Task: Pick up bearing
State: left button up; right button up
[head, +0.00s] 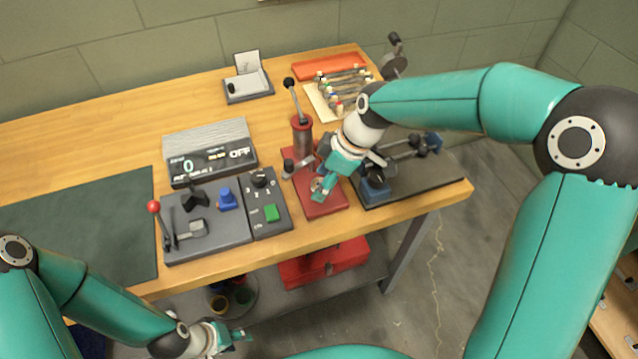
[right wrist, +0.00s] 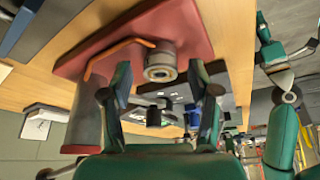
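A short metal ring, which looks like the bearing (right wrist: 160,66), sits on the red press base (right wrist: 205,28) in the right wrist view. In the head view the bearing (head: 316,184) is small and partly covered by my right gripper (head: 326,184). In the right wrist view the right gripper (right wrist: 161,92) has its two fingers spread apart, with nothing between the pads. The bearing lies just beyond the fingertips, roughly centred between them. My left gripper (head: 236,336) is low in front of the bench, away from the bearing; its finger gap is too small to judge.
The red arbor press column (head: 302,140) and its lever stand right behind the right gripper. A grey control panel (head: 262,215) is to the left, a dark fixture plate (head: 440,187) to the right. A green mat (head: 80,225) leaves free room at far left.

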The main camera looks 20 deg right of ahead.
grip_shut()
jog(key=shift+r, duration=0.2)
